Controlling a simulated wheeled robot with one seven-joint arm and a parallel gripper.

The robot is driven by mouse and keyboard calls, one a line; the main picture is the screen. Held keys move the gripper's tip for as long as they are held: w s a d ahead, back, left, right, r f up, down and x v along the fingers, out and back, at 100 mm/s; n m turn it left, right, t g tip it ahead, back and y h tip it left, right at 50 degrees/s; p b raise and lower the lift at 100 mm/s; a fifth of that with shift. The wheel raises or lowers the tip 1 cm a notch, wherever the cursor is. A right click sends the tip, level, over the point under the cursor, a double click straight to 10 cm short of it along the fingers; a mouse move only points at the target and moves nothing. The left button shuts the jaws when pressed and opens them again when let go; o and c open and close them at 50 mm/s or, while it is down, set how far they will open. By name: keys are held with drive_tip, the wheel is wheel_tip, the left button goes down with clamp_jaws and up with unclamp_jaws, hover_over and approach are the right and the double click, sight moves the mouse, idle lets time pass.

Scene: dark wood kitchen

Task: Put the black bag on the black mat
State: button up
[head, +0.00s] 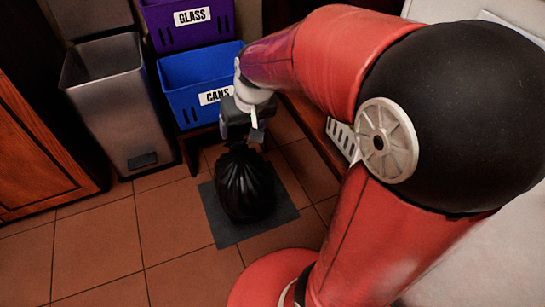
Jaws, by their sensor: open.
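The black bag (245,190) sits on the dark mat (226,229) on the tiled floor, in the middle of the head view. The bag stands upright with its gathered top upward. The mat's edges show around it, and the bag hides the mat's middle. My gripper (246,143) is just above the bag's top, pointing down. Its fingers are small and partly dark against the bag, and I see no clear grip on it. I cannot tell whether the fingertips touch the bag's top.
A grey metal bin (123,110) stands open at the left. A blue crate labelled CANS (190,75) and a purple crate labelled GLASS (180,35) are stacked behind my gripper. A wooden cabinet (35,150) is at the far left. The tiled floor (110,245) at front left is clear.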

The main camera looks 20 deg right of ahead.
drive_tip(key=s+r+t, duration=0.1)
drive_tip(key=s+r, duration=0.2)
drive_tip(key=s, duration=0.5)
drive_tip(key=s+r, duration=0.3)
drive_tip(key=s, duration=0.6)
drive_tip(key=shift+s+t+h, duration=0.2)
drive_tip(key=shift+t+h, duration=0.2)
drive_tip(key=shift+d, duration=0.1)
